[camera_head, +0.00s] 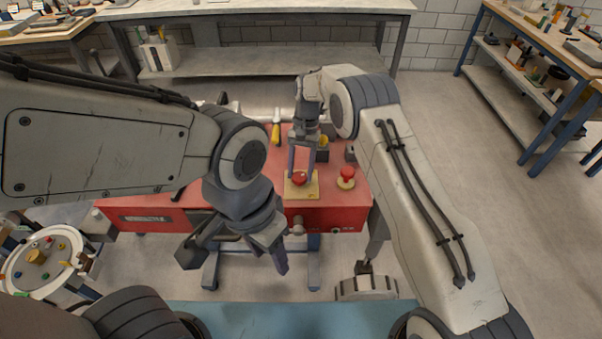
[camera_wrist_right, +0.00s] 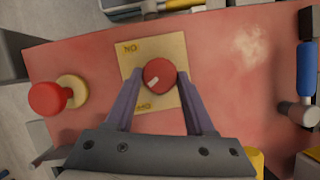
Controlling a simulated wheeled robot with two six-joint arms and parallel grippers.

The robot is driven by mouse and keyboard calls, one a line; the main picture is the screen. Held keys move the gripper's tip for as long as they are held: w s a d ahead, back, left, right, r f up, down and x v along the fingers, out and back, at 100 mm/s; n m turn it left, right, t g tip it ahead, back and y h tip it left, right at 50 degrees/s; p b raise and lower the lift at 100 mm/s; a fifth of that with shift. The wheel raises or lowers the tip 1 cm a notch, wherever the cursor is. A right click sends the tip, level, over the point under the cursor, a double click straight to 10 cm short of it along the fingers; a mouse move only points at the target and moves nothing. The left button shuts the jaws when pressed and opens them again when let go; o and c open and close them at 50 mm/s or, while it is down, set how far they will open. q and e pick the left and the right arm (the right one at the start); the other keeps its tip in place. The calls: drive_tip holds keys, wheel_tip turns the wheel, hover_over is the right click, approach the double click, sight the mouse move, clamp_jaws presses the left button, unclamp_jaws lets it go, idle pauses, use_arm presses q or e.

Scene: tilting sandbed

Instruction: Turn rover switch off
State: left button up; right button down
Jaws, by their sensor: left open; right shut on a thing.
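A red round knob (camera_head: 299,178) sits on a beige square plate (camera_head: 309,191) with small dark lettering, on top of the red rover body (camera_head: 140,208). In the right wrist view the knob (camera_wrist_right: 158,74) carries a short white mark that points to the lower left; the plate's lettering is too blurred to read surely. My right gripper (camera_head: 301,176) comes down over the plate and is shut on the knob, one finger on each side. My left gripper (camera_head: 236,262) is open and empty in front of the rover, apart from the knob.
A second red knob (camera_head: 347,172) on a round beige base stands right of the plate. A yellow-handled tool (camera_head: 276,131) lies behind. A round tray (camera_head: 42,262) of small parts stands at left. A blue surface (camera_head: 290,318) lies in front. Benches line the back.

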use_arm(q)
drive_tip(key=shift+f+b, duration=0.3)
drive_tip(key=shift+f, duration=0.1)
use_arm(e)
drive_tip(key=shift+a+n+h, duration=0.1)
drive_tip(key=shift+n+h, duration=0.5)
drive_tip(key=shift+n, duration=0.9)
drive_tip(key=shift+c, duration=1.3)
unclamp_jaws()
